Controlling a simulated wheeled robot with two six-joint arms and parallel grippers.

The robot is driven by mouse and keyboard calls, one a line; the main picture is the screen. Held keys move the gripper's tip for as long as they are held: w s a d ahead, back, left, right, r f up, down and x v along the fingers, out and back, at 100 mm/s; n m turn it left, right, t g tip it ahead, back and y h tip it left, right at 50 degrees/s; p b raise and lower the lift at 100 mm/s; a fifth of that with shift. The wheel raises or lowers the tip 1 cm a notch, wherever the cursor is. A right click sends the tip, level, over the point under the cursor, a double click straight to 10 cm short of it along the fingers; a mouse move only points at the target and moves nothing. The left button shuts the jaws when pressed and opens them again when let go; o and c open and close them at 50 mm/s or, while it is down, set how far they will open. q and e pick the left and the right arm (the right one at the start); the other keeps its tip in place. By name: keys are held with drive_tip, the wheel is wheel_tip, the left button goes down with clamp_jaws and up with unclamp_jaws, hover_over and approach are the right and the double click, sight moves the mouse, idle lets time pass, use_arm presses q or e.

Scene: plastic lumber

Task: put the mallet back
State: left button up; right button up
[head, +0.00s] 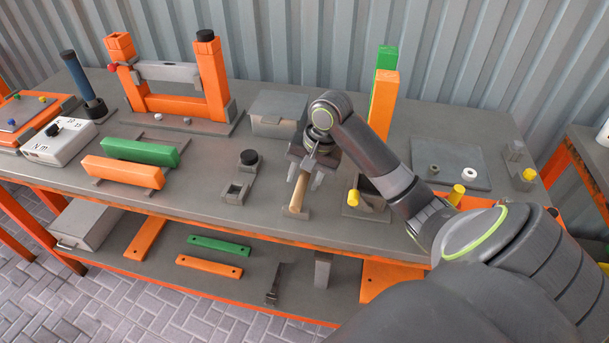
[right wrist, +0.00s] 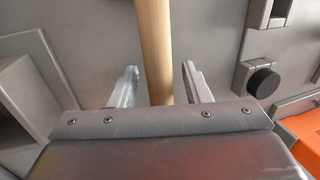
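The mallet's pale wooden handle (head: 298,194) shows on the workbench just below my right gripper (head: 305,177) in the head view. Its near end meets a small grey piece at the bench's front. My gripper and wrist cover its far part, so I cannot make out the mallet's head. In the right wrist view, the handle (right wrist: 155,45) runs between the two fingers, with a visible gap on each side. The right gripper is open around the handle and points down. My left gripper is not in view.
Right of the handle is a dark open box (head: 368,194) with a yellow knob. Left are a grey bracket (head: 236,191) and black-capped block (head: 249,162). A lidded grey box (head: 278,114) and upright orange block (head: 383,103) stand behind. The workbench (head: 205,200) has clear patches near its front.

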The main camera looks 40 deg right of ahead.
drive_tip(key=p+v, duration=0.1)
drive_tip(key=v, duration=1.1)
idle(0.5)
